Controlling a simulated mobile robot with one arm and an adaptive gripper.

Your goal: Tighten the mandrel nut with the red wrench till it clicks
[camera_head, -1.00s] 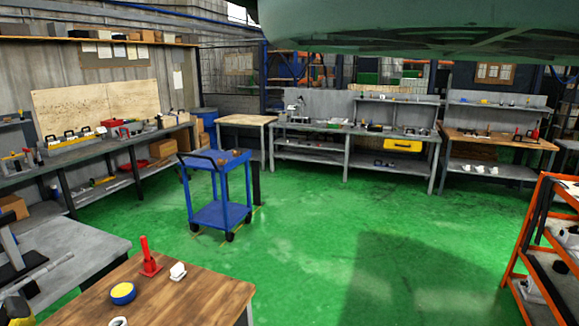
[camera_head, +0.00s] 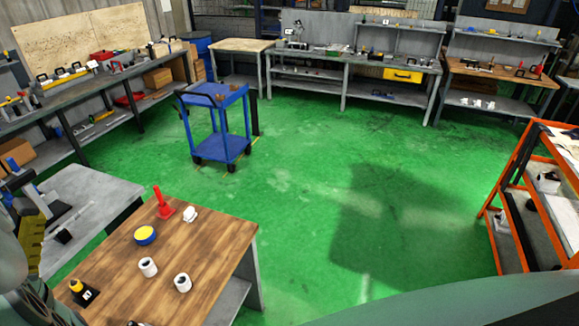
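I cannot make out a red wrench or a mandrel nut in the head view. A red upright piece on a flat base (camera_head: 164,206) stands at the back of the wooden table (camera_head: 215,240), but I cannot tell what it is. My gripper is not in view. A smooth grey-green shape fills the bottom right edge, and a dark, ribbed shape is cut off at the bottom left.
The wooden table also holds a blue-and-yellow round piece (camera_head: 145,235), white cylinders (camera_head: 148,267) and a yellow-and-black item (camera_head: 82,291). A blue cart (camera_head: 221,125) stands beyond, an orange rack (camera_head: 511,190) at right. Green floor between them is clear.

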